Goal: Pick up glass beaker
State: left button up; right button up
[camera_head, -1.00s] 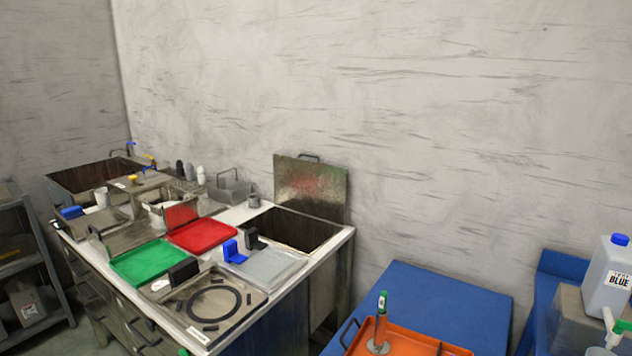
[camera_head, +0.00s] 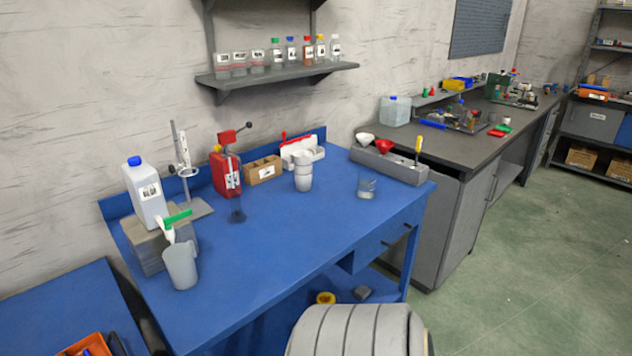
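A clear glass beaker (camera_head: 366,188) stands upright on the right part of the blue workbench (camera_head: 290,240), near its right end. It is partly see-through, and I cannot tell whether it holds anything. Neither of my grippers is in view.
A white cup stack (camera_head: 303,172), a red bottle-like device (camera_head: 226,172) and a cardboard box (camera_head: 263,170) stand left of the beaker. A grey tray with funnels (camera_head: 390,165) is behind it. A grey jug (camera_head: 181,266) stands at the left. The bench's front middle is clear.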

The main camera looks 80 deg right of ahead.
aim_at(366, 184)
jog(key=z, duration=2.75)
jog(key=i+l+u, duration=0.35)
jog(key=i+j, duration=0.05)
